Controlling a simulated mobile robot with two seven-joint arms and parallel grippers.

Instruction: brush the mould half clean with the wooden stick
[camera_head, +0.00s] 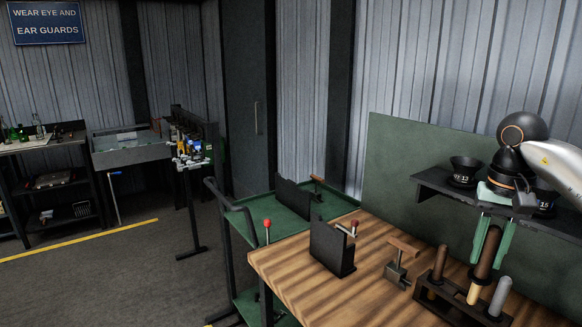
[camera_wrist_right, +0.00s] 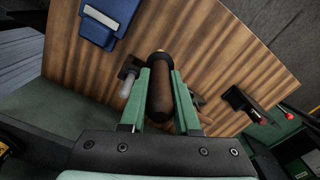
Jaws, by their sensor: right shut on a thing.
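My right gripper (camera_head: 490,250) points down over the workbench. Its green fingers are shut on a wooden stick (camera_head: 485,253), dark brown with a pale lower end. The stick is nearly upright, its lower end at a dark rack (camera_head: 450,310); I cannot tell if it is still seated there. In the right wrist view the stick (camera_wrist_right: 160,98) sits between both fingers (camera_wrist_right: 160,75). A dark upright block (camera_head: 331,252) with a small handle stands on the bench to the left; I cannot tell whether it is the mould half. My left gripper is out of view.
The rack also holds a brown handle (camera_head: 440,262) and a grey rod (camera_head: 500,297). A shelf (camera_head: 432,182) with dark cups is behind the gripper. A green cart (camera_head: 262,224) adjoins the wooden bench (camera_head: 290,270).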

